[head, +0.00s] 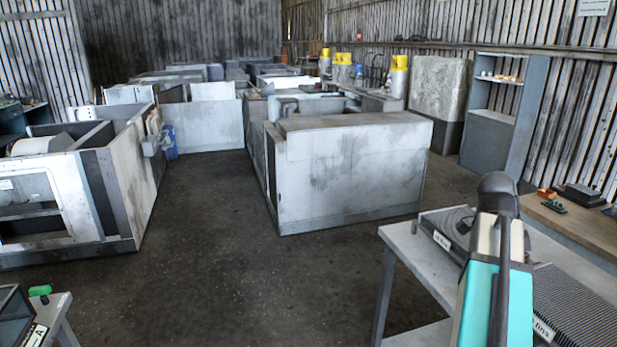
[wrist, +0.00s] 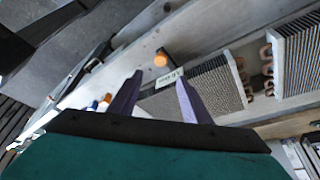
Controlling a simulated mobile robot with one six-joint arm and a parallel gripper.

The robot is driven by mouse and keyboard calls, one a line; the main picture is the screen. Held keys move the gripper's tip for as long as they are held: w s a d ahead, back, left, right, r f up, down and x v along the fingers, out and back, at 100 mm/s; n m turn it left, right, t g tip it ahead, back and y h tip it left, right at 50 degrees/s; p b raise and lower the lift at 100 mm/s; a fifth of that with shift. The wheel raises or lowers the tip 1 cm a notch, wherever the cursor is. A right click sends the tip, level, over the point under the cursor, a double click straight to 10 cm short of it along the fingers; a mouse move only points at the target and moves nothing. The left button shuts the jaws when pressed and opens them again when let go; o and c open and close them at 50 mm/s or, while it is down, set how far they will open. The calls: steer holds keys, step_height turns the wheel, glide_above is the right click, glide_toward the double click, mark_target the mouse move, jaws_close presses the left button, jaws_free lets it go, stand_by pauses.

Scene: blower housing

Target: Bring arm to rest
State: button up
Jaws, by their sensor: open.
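My gripper (wrist: 157,95) shows in the wrist view as two dark, tapered fingers spread well apart. Nothing is between the fingertips that I can see being held. Beyond them lies a pale surface with a small label and an orange round thing (wrist: 161,59). My arm (head: 495,270), teal and cream with a black joint on top, rises at the lower right of the head view, in front of a grey table (head: 405,243). My fingers cannot be made out in the head view.
Finned blocks (wrist: 205,88) with copper-coloured bends lie right of my fingers; a ribbed part (head: 575,305) lies on the table. A wooden bench (head: 575,222) stands at far right, a low grey enclosure (head: 350,170) beyond the table. The dark floor at centre is clear.

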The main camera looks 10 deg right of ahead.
steer(key=w+a+f+n+g, duration=0.1)
steer(key=w+a+f+n, duration=0.1)
steer(key=a+f, duration=0.65)
steer(key=w+a+f+n+g+y, duration=0.1)
steer(key=w+a+f+n, duration=0.15)
steer(key=a+f, duration=0.65)
steer(key=w+a+f+n+g, duration=0.1)
steer(key=a+f+n, duration=0.25)
steer(key=f, duration=0.95)
steer(key=s+a+f+n, duration=0.5)
steer(key=a+f+n, duration=0.1)
steer(key=f, duration=0.3)
steer(key=s+a+f+n+y, duration=0.1)
steer(key=s+a+f+n, duration=0.5)
steer(key=a+f, duration=0.2)
steer(key=s+a+f+n+y, duration=0.1)
steer(key=s+a+f+n, duration=0.4)
steer(key=f, duration=0.6)
steer(key=shift+s+a+f+n, duration=0.3)
steer(key=shift+a+n, duration=0.4)
steer(key=shift+a, duration=0.55)
